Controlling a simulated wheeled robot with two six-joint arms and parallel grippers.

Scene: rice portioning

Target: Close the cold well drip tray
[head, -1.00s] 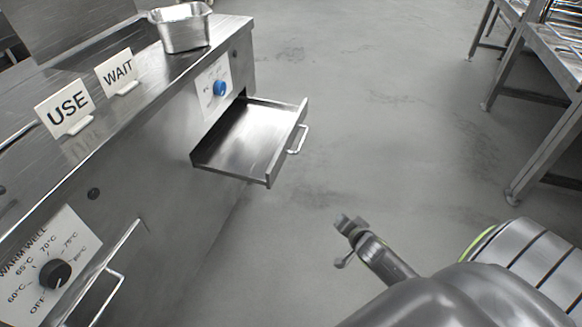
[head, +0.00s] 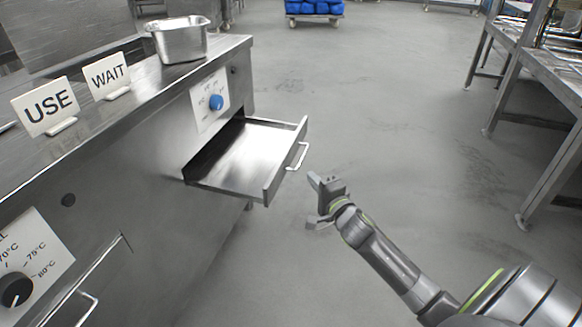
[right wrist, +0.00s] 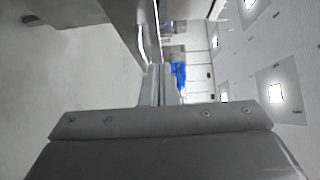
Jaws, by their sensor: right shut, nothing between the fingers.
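The cold well drip tray (head: 240,160) is a flat steel drawer pulled out from the counter front, under the blue knob (head: 216,102). Its bar handle (head: 298,156) is on its front face. My right gripper (head: 314,200) is shut and empty, just right of and nearer than the tray front, apart from it in the head view. In the right wrist view the shut fingers (right wrist: 156,85) point ahead beside a grey metal edge at upper left, probably the tray. My left gripper is not in view.
A second handle (head: 88,308) is at lower left. A steel table (head: 545,62) stands at right. The floor between is clear.

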